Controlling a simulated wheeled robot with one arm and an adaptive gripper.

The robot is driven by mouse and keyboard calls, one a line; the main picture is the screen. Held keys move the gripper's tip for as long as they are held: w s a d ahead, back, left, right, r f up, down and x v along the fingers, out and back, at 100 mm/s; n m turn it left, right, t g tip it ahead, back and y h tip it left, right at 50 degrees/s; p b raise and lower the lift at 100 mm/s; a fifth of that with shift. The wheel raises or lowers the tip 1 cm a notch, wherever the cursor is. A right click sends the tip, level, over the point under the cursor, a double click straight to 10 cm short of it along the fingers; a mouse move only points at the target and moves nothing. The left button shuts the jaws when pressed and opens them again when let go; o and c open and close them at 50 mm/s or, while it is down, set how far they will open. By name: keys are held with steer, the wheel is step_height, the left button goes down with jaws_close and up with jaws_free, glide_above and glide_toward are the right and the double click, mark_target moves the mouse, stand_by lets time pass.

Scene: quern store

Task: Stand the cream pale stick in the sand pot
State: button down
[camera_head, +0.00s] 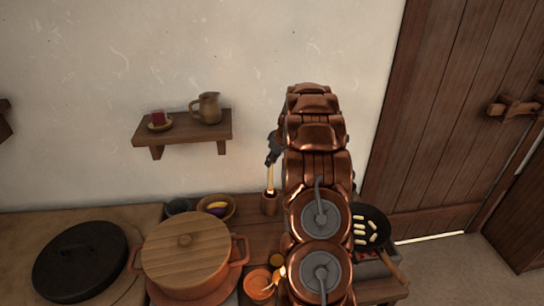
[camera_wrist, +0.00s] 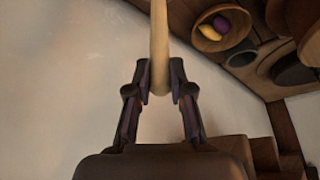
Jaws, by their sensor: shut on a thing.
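My gripper (camera_head: 271,160) shows in the head view just left of my copper arm, above the back of the counter. It is shut on the cream pale stick (camera_head: 270,177), which hangs roughly upright below the fingers. In the wrist view the stick (camera_wrist: 158,45) runs from between my fingertips (camera_wrist: 160,88) out of the top edge. A small brown pot (camera_head: 269,205), apparently the sand pot, stands directly under the stick. The stick's lower end meets the pot's mouth in the picture; I cannot tell whether it is inside. Any sand is too small to make out.
A bowl with purple and yellow items (camera_head: 218,207) stands left of the pot. A large lidded orange pot (camera_head: 187,255) is front left, an orange bowl (camera_head: 257,284) in front. A pan (camera_head: 371,226) is right, beyond my arm. A wall shelf (camera_head: 183,127) holds a jug.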

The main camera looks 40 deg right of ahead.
steer(key=shift+f+b, duration=2.4)
steer(key=shift+f, duration=0.6)
steer(key=c, duration=1)
jaws_free()
steer(key=shift+o, duration=0.2)
steer(key=shift+r, duration=0.1)
glide_toward(272, 171)
steer(key=shift+s+d+r, duration=0.2)
steer(key=shift+s+r, duration=0.1)
steer(key=shift+r, duration=0.3)
